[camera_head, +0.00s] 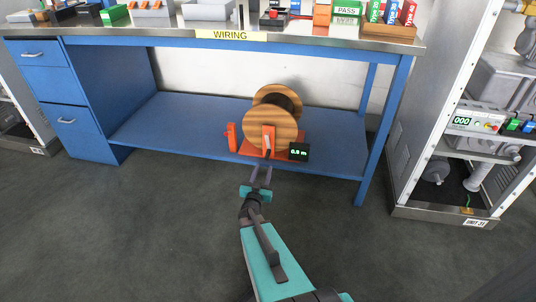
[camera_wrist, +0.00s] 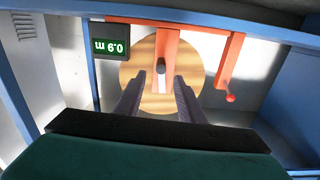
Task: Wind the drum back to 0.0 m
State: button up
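The wooden cable drum (camera_head: 270,127) sits in an orange stand (camera_head: 247,150) on the blue lower shelf. The wrist view shows its round face (camera_wrist: 140,73) upside down.
The blue bench's shelf edge (camera_head: 200,156) and right leg (camera_head: 384,135) frame the drum. Drawers (camera_head: 40,84) stand left, a metal rack (camera_head: 440,170) right. The bench top holds boxes and bins. The floor in front is clear.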

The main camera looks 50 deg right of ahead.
aim_at(269, 150)
jog(key=shift+w+d, duration=0.1)
jog(key=b+x, duration=0.4)
jog(key=x, duration=0.9)
jog(key=shift+w+d, duration=0.1)
jog(key=shift+d, duration=0.1)
